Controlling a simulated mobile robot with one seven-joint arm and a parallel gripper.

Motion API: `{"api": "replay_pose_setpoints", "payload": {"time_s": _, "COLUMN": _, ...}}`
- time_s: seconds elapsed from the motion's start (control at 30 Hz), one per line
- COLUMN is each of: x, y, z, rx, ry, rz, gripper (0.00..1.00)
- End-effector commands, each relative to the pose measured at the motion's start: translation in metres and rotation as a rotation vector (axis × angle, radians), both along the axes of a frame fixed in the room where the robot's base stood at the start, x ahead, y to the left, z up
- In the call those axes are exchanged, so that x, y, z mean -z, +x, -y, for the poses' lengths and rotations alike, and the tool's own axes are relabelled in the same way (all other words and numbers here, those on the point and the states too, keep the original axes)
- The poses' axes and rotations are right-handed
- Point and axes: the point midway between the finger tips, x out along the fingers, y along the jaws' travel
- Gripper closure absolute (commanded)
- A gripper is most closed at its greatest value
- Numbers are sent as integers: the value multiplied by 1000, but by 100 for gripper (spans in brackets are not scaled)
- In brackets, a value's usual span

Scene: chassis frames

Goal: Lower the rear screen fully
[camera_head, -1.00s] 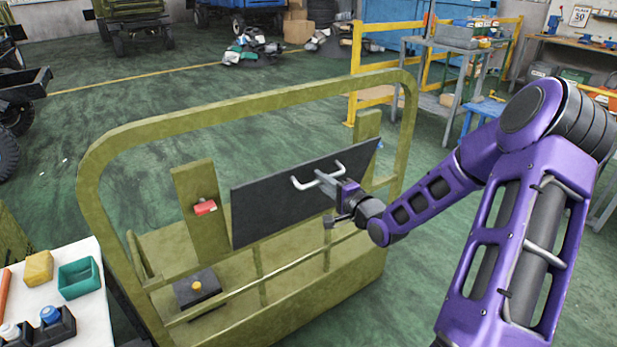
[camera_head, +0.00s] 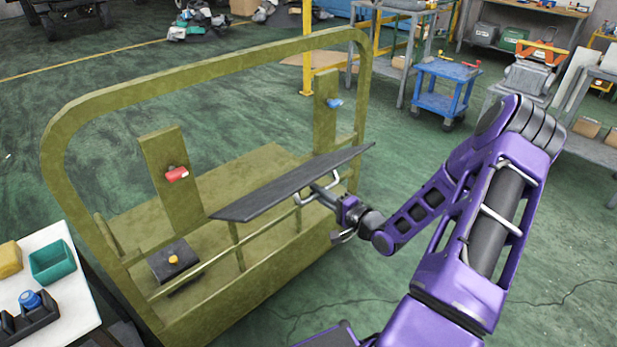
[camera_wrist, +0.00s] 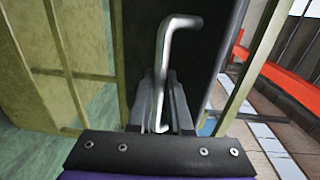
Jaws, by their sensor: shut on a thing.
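The rear screen is a flat dark panel (camera_head: 285,187) between two posts of the olive-green frame. It is steeply tilted and shows as a narrow slanted strip in the head view. It fills the upper middle of the wrist view (camera_wrist: 145,35). A pale bar handle (camera_head: 299,198) stands out from its near face; it also shows in the wrist view (camera_wrist: 180,22). My gripper (camera_head: 322,192) is shut on this handle, its fingers on either side of the bar in the wrist view (camera_wrist: 161,95). The fingertip contact is partly hidden.
A red catch (camera_head: 177,174) sits on the left post and a blue one (camera_head: 334,103) on the right post. A green rail (camera_head: 225,257) runs below the screen. A white table (camera_head: 65,310) stands at lower left, a blue cart (camera_head: 440,92) at upper right. Green floor is open between.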

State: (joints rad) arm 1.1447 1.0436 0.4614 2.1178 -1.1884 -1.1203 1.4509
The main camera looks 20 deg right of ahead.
Motion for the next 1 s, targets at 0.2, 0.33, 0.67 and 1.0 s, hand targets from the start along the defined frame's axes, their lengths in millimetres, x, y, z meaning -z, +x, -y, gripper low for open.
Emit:
{"api": "replay_pose_setpoints", "payload": {"time_s": 0.2, "x": 42, "y": -15, "z": 4, "rx": 1, "ry": 52, "rz": 134, "gripper": 100}}
{"api": "replay_pose_setpoints", "payload": {"time_s": 0.33, "x": 61, "y": -19, "z": 5, "rx": 2, "ry": 74, "rz": 213, "gripper": 100}}
{"api": "replay_pose_setpoints", "payload": {"time_s": 0.67, "x": 95, "y": -24, "z": 7, "rx": 1, "ry": 113, "rz": 346, "gripper": 100}}
{"api": "replay_pose_setpoints", "payload": {"time_s": 1.0, "x": 104, "y": -24, "z": 8, "rx": 1, "ry": 126, "rz": 390, "gripper": 100}}
